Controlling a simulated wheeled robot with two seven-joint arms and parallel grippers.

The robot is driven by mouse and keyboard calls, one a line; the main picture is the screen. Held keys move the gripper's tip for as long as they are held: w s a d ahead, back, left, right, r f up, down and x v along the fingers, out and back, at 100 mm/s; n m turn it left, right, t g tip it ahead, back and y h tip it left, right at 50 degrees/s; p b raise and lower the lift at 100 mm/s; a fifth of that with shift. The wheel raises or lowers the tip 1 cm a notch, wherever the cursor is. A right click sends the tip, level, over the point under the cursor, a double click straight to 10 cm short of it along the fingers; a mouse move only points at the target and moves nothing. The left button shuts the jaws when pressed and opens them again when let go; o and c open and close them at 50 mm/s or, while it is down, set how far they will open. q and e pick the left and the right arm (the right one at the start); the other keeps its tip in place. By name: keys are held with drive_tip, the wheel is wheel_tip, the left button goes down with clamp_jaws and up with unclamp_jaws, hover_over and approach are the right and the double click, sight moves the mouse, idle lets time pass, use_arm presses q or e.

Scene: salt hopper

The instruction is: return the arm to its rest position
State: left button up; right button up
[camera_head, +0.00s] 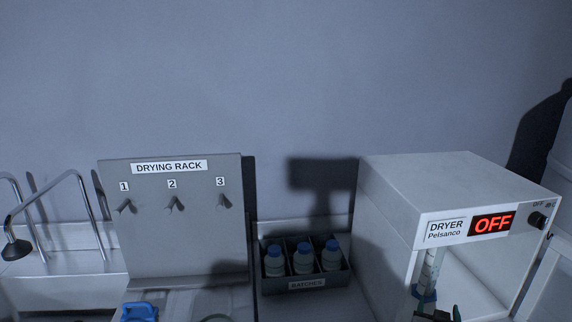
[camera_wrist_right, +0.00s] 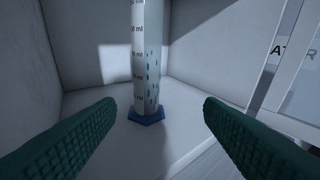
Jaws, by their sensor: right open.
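My right gripper (camera_head: 437,314) shows at the bottom edge of the head view, at the front of the dryer (camera_head: 400,203). In the right wrist view its two green ridged fingers (camera_wrist_right: 160,108) are wide apart with nothing between them. A clear graduated cylinder (camera_wrist_right: 147,55) with a blue hexagonal base (camera_wrist_right: 146,116) stands upright inside the dryer, beyond the fingertips and apart from them. The cylinder also shows through the dryer's open front in the head view (camera_head: 430,268). The dryer's display (camera_head: 492,223) reads OFF. My left gripper is not in view.
A grey drying rack (camera_head: 172,235) with numbered pegs stands at the left, its pegs empty. A BATCHES crate (camera_head: 306,284) holds three blue-capped bottles (camera_head: 303,259) left of the dryer. A blue object (camera_head: 140,312) is cut off at the bottom. Metal faucet tubing (camera_head: 60,188) is far left.

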drive_tip(key=s+a+f+n+g+y, duration=0.25)
drive_tip(key=s+a, duration=0.35)
drive_tip(key=s, duration=0.5)
drive_tip(key=s+a+f+n+g+y, duration=0.25)
drive_tip(key=s+a+g, duration=0.2)
drive_tip(key=s, duration=0.55)
drive_tip(key=s+a+f+n+g+y, duration=0.2)
drive_tip(key=s+a+f+g+y, duration=0.15)
drive_tip(key=s+a, duration=0.55)
wheel_tip(320, 180, down, 29)
drive_tip(key=s+d+g+b, duration=0.1)
drive_tip(key=s+d, duration=0.1)
drive_tip(key=s, duration=0.1)
drive_tip(key=s+d+f+g+b, duration=0.1)
drive_tip(key=s+d+f, duration=0.2)
drive_tip(key=s+f, duration=1.3)
drive_tip(key=shift+n, duration=0.4)
drive_tip(key=shift+d+h, duration=0.1)
drive_tip(key=shift+h, duration=0.15)
